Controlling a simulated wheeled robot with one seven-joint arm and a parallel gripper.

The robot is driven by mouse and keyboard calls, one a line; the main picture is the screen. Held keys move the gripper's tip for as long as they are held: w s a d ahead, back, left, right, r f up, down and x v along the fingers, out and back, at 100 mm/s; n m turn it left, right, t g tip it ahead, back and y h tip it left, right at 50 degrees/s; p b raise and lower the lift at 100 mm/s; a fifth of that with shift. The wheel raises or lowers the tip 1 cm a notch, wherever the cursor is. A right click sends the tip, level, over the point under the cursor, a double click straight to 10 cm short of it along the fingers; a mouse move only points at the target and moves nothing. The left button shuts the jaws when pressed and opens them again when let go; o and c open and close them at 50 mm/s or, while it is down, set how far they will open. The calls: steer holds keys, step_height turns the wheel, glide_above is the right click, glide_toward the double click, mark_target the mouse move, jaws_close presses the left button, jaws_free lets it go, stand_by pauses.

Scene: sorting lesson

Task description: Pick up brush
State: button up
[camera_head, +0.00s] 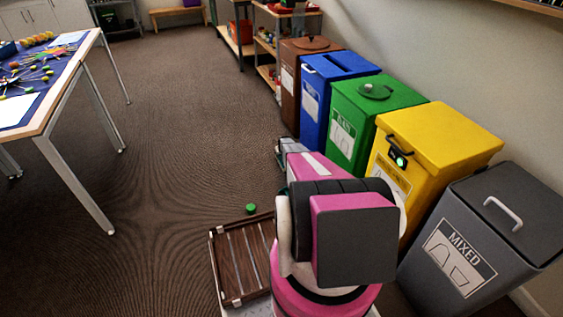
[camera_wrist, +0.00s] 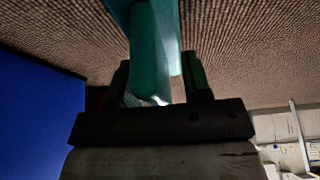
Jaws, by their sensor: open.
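A teal object (camera_wrist: 150,45), which looks like the brush, comes down from the top of the wrist view. Its lower end reaches between the two dark fingers of my gripper (camera_wrist: 157,72). My gripper is open, with a finger on each side of the teal object. I cannot tell whether either finger touches it. In the head view my gripper (camera_head: 284,147) is mostly hidden behind my pink arm, beside the blue and green bins. The brush cannot be made out in the head view.
Along the right wall stand a brown bin (camera_head: 310,46), blue bin (camera_head: 340,65), green bin (camera_head: 385,95), yellow bin (camera_head: 440,125) and grey MIXED bin (camera_head: 510,220). A small green round thing (camera_head: 251,208) is near my base. A table (camera_head: 60,85) stands left; floor between is clear.

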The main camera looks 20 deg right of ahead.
jaws_close()
